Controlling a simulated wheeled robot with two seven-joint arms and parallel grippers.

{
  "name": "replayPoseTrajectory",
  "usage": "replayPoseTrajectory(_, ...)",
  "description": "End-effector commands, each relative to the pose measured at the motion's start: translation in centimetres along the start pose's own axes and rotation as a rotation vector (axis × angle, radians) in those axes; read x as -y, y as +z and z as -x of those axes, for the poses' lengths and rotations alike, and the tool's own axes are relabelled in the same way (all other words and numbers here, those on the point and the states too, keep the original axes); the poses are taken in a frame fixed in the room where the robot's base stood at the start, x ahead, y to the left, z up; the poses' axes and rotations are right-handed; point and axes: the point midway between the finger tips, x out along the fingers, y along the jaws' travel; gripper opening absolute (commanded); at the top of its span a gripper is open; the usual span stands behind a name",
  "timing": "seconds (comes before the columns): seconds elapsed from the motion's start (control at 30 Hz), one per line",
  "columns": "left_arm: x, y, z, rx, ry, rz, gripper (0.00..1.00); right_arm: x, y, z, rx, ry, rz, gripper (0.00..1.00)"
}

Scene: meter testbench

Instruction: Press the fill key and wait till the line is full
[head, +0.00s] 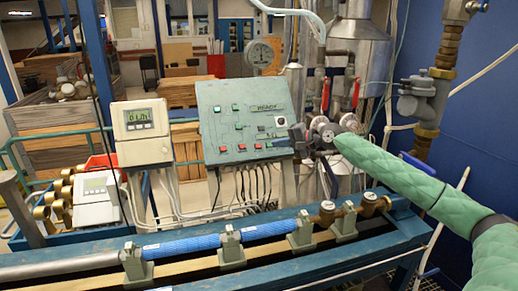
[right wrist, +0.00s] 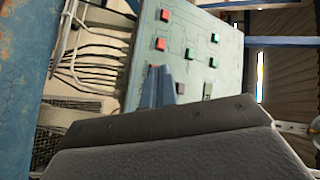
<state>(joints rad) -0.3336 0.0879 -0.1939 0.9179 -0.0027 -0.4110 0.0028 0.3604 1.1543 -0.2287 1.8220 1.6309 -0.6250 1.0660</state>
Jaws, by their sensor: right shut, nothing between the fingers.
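The sloped green control panel (head: 213,128) stands behind the pipe bench in the head view, with several green and red keys and a small display (head: 266,107) that reads READY. I cannot read the key labels, so I cannot tell which is the fill key. My right gripper (head: 299,140) is shut and empty at the panel's right edge. In the right wrist view its fingertips (right wrist: 161,86) are in front of the panel (right wrist: 190,50), near a red key (right wrist: 161,44) and a grey key (right wrist: 180,88). I cannot tell whether they touch. My left gripper is not in view.
A white meter box (head: 139,132) with a lit display stands left of the panel. A blue pipe section (head: 185,245) lies along the bench in front. Valves and pipes (head: 330,95) rise behind my right gripper. A round gauge (head: 260,54) stands above the panel.

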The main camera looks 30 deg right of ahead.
Motion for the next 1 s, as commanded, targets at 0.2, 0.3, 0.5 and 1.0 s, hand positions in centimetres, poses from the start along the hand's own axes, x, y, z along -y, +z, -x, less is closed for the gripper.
replayPoseTrajectory(0.2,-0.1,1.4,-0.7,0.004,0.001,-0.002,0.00,2.0,-1.9,1.3,-0.022,-0.031,-0.044,0.00)
replayPoseTrajectory(0.3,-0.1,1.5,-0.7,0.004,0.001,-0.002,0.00,2.2,-2.0,1.4,-0.023,-0.034,-0.048,0.00)
replayPoseTrajectory(0.5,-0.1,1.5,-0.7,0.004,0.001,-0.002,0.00,2.1,-1.9,1.4,-0.023,-0.033,-0.047,0.00)
replayPoseTrajectory(1.0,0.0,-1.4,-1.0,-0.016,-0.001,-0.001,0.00,0.1,-3.8,-1.3,-0.024,-0.035,-0.048,0.00)
